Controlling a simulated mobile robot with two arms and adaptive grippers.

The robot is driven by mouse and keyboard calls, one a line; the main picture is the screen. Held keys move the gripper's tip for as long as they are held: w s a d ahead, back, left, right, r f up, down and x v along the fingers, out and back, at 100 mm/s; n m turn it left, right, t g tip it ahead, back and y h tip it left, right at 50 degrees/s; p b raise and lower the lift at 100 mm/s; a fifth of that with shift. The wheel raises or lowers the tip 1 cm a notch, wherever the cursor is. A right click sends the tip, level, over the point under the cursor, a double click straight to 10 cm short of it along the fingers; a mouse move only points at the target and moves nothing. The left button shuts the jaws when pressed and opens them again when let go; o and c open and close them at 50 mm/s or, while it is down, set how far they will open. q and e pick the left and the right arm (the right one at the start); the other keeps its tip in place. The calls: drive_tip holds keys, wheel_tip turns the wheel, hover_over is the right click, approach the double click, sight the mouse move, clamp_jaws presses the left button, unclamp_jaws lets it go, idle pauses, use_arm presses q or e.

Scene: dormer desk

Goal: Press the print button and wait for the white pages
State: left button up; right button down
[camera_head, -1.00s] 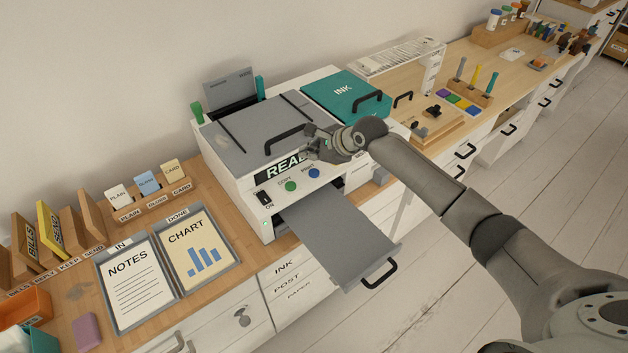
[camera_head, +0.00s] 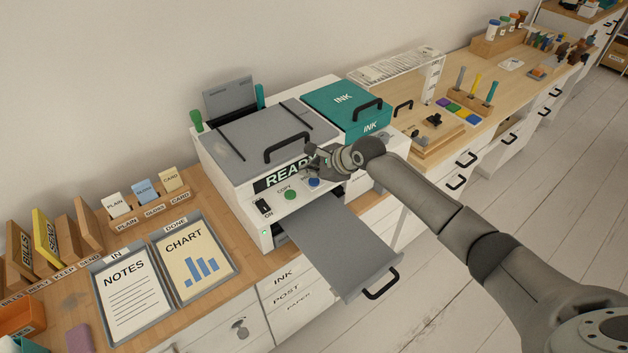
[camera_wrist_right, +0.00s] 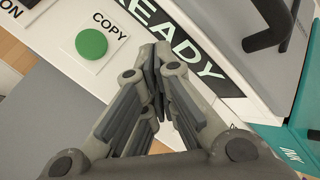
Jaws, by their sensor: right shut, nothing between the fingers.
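The printer (camera_head: 219,166) is a white and grey machine whose display (camera_head: 283,177) reads READY, partly covered by my gripper. The blue print button (camera_head: 314,182) is on its sloped front panel, right of the green copy button (camera_head: 290,195). My right gripper (camera_head: 313,166) is shut and empty, just above the blue button in the head view; I cannot tell whether it touches. In the right wrist view the gripper (camera_wrist_right: 156,52) hides the blue button, while the green copy button (camera_wrist_right: 91,43) shows. The grey output tray (camera_head: 345,245) sticks out with no pages on it. My left gripper is not in view.
The IN tray (camera_head: 110,262) holds a NOTES sheet and the DONE tray (camera_head: 236,271) a CHART sheet, left of the printer. A teal INK cover (camera_head: 345,100) with a black handle adjoins it on the right. The floor in front is clear.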

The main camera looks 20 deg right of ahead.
drive_tip(key=shift+f, duration=0.15)
idle(0.7)
drive_tip(key=shift+f, duration=0.3)
